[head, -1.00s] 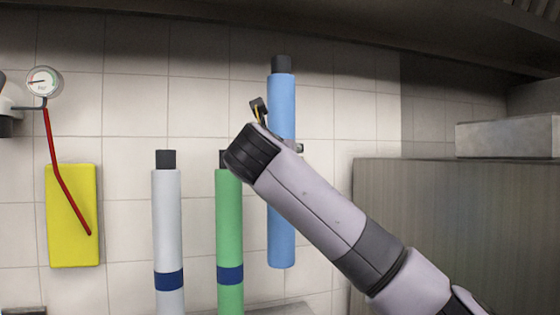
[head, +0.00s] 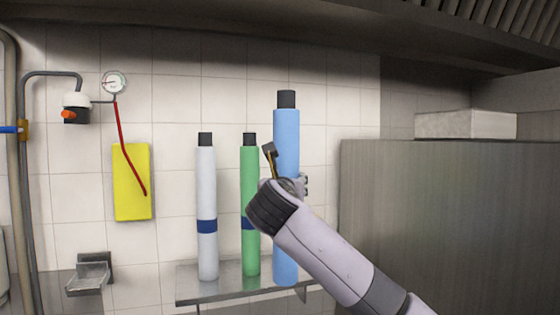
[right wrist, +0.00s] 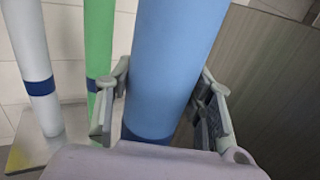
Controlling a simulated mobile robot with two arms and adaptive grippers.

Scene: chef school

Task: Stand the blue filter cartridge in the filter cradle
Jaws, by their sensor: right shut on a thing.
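The blue filter cartridge (head: 286,140) is a tall upright cylinder with a dark cap, right of the white and green cartridges. My right gripper (head: 290,187) is shut around its middle. In the right wrist view the gripper's fingers (right wrist: 160,105) sit on both sides of the blue cartridge (right wrist: 172,60). Its lower end is in front of the metal shelf's right part; I cannot tell whether it touches the shelf. A small grey wall bracket (head: 88,278) at lower left may be the filter cradle. My left gripper is not in view.
A white cartridge (head: 207,185) and a green cartridge (head: 251,170) stand on the metal shelf (head: 190,292). A yellow board (head: 132,195), a gauge (head: 114,82) and pipes (head: 24,180) are at left. A large metal cabinet (head: 430,220) fills the right.

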